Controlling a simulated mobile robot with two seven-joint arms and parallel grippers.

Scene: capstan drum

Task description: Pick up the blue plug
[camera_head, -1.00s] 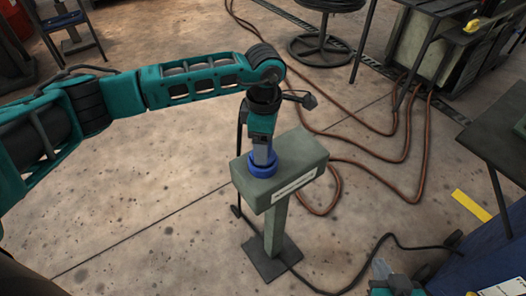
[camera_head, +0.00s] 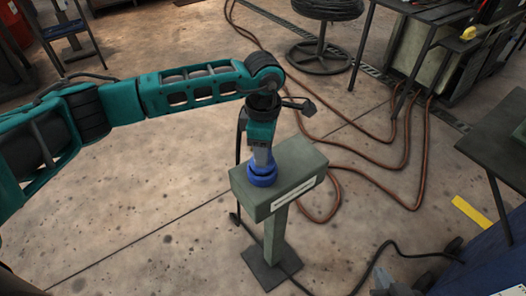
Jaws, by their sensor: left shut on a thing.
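The blue plug (camera_head: 262,179) is at the left end of the top of a grey-green pedestal (camera_head: 292,198), its wide ring low and a narrower blue part above. My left gripper (camera_head: 262,160) points down over the plug and is shut on its upper part. The fingertips are small and partly merge with the blue. I cannot tell whether the plug's underside touches the pedestal top. A small grey part of my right gripper (camera_head: 386,282) shows at the bottom edge; its jaws cannot be made out.
The pedestal stands on a dark base plate (camera_head: 271,269) with a black cable beside it. Brown hoses (camera_head: 407,150) run over the floor behind. A dark table (camera_head: 497,140) and a blue cabinet (camera_head: 485,262) are at the right.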

